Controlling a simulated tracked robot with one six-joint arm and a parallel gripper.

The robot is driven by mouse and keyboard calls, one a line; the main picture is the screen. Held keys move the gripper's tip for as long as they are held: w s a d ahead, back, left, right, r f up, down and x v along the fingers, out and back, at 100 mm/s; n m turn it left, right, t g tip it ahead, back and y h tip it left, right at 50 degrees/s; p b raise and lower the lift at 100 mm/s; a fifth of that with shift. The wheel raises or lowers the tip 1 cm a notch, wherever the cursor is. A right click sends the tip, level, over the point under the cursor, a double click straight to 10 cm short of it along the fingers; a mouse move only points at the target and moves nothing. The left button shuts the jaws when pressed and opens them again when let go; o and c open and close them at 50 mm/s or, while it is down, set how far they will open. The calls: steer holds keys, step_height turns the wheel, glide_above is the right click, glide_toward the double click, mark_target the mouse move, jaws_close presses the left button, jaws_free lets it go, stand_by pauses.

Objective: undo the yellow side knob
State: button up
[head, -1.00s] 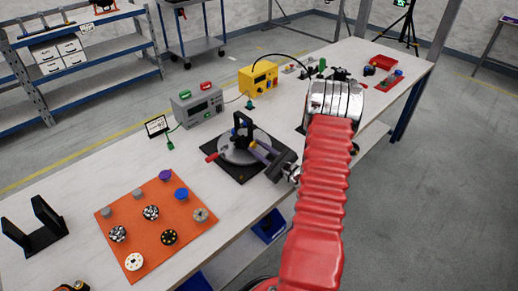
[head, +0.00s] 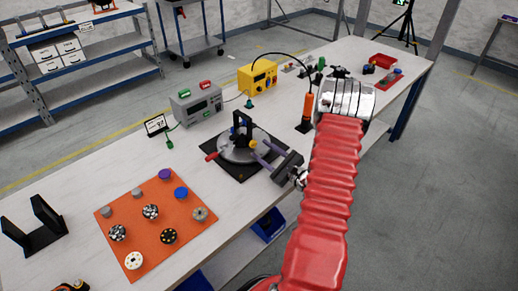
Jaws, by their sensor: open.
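A round grey turntable fixture (head: 232,155) with a black upright bracket (head: 242,128) sits on a black square base near the table's front edge. The small yellow side knob (head: 253,143) shows at its right side. My gripper (head: 262,153) comes in from the right with its fingers pointing left toward the fixture. Its jaws are open and the knob shows just beyond the fingertips. I cannot tell whether a finger touches the knob. A red handle (head: 211,157) sticks out at the fixture's left.
An orange mat (head: 133,217) with several round parts lies at the left front. A grey power supply (head: 197,105), a yellow meter box (head: 258,76) and an orange-handled tool (head: 307,108) upright in a black stand are behind. Bare table lies between mat and fixture.

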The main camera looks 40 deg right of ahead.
mark_target(254, 146)
steer(key=s, duration=1)
steer(key=shift+s+d, duration=0.1)
steer(key=shift+s, duration=0.2)
steer(key=m, duration=0.4)
steer(key=shift+d+f+m, duration=0.15)
steer(key=shift+f+m, duration=0.1)
steer(key=shift+m, duration=0.05)
steer(key=w, duration=1.3)
steer(key=shift+w+a, duration=0.25)
steer(key=shift+w, duration=0.15)
steer(key=c, duration=1.1)
